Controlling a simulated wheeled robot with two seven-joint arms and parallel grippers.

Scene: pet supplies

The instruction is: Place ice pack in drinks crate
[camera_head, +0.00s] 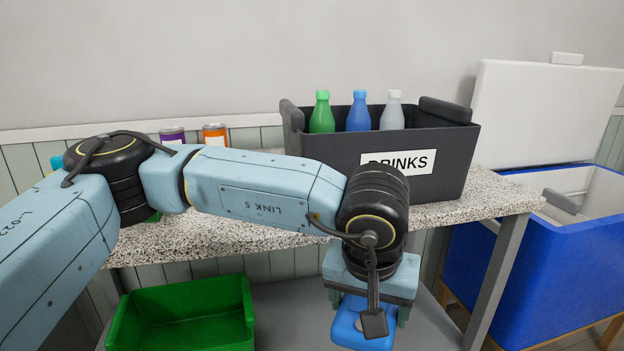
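The dark grey drinks crate (432,187) stands on the speckled tabletop with its "DRINKS" label facing me. Green (322,115), blue (358,114) and clear-grey (393,113) bottles stand upright in it. My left gripper (370,318) points down in front of the table, lower than the tabletop and the crate. A bright blue block, seemingly the ice pack (347,322), sits between its fingers. Much of the block is hidden by the gripper and wrist. My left forearm covers the crate's lower left front. My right gripper is out of view.
A blue cooler (545,260) with its white lid (540,110) raised stands at the right. A green bin (185,315) sits below the tabletop (235,232). Purple (172,135) and orange (214,134) cans stand at the back left, partly behind my arm.

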